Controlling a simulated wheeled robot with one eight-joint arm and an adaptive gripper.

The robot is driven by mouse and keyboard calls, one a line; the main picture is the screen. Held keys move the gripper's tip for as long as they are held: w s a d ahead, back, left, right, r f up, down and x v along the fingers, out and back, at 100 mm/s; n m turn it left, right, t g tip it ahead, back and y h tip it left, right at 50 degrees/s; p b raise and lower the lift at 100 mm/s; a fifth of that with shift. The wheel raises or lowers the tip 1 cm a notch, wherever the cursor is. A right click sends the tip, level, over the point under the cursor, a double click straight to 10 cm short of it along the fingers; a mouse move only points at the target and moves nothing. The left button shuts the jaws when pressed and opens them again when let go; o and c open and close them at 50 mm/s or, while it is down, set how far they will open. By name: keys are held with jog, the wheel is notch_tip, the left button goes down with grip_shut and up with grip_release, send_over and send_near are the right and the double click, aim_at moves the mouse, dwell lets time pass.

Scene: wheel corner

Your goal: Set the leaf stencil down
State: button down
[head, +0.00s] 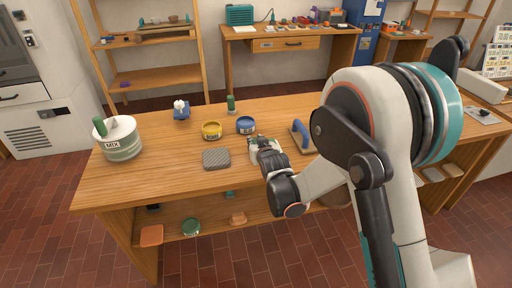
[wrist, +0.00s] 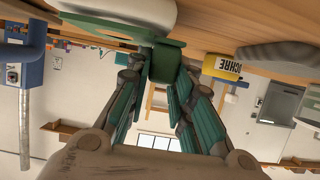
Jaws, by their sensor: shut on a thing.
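My gripper (head: 264,158) is low over the middle of the workbench (head: 150,182), near its front edge. In the wrist view, its fingers (wrist: 161,76) are closed on a green upright tab (wrist: 166,60). The tab joins a pale, rounded piece with a green rim (wrist: 120,14), which I take to be the leaf stencil. In the head view only a small pale-green part of the stencil (head: 256,143) shows beside the fingers. The rest is hidden by the gripper. I cannot tell whether its underside touches the bench.
A grey ribbed pad (head: 216,158) lies just left of my gripper. A yellow tin (head: 211,131) and a blue tin (head: 246,125) stand behind. A blue-handled float (head: 302,137) is to the right. A white MIX bucket (head: 122,146) stands far left, with bare bench between it and the pad.

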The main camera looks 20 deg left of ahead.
jog(key=shift+f, duration=0.2)
jog(key=c, duration=1.4)
grip_release()
jog(key=shift+f, duration=0.1)
jog(key=shift+s+d+r, duration=0.1)
jog(key=shift+r, duration=0.15)
jog(key=p+v, duration=0.3)
jog(key=v, duration=0.8)
jog(key=shift+s+d, duration=0.2)
jog(key=shift+s, duration=0.15)
